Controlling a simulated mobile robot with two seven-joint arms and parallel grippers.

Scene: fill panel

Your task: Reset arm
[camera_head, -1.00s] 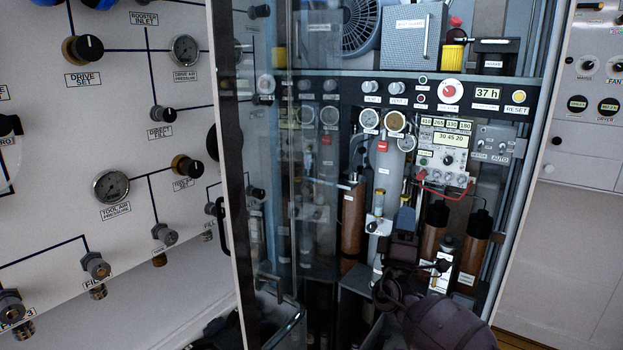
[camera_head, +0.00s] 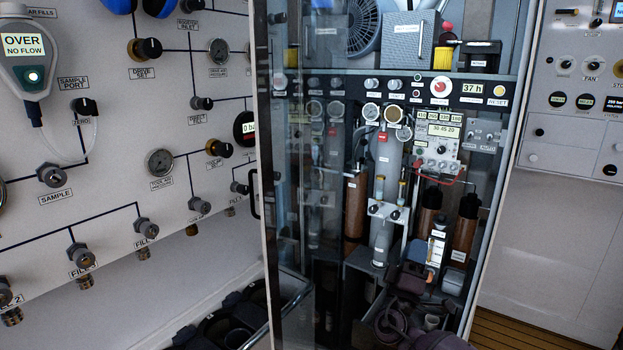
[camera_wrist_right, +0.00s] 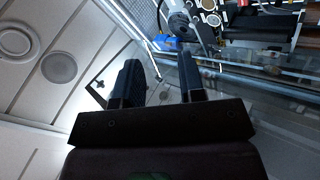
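My right arm, dark purple, comes in at the bottom of the head view, low in front of the open cabinet (camera_head: 505,190). Its gripper (camera_head: 416,262) is small and dark there, below the grey column with two small valves (camera_head: 389,211). In the right wrist view the two black fingers of my right gripper (camera_wrist_right: 160,82) stand apart. I see nothing held between them. The wrist view looks past the fingers at the cabinet's shelf and a pale ceiling or wall. My left gripper is in neither view.
A glass cabinet door (camera_head: 300,200) stands beside the opening. A fill panel (camera_head: 110,190) with gauges and knobs is on the left. Brown cylinders (camera_head: 464,230) stand near the arm. A black tub (camera_head: 290,290) sits low at the left. Another white panel (camera_head: 570,220) is on the right.

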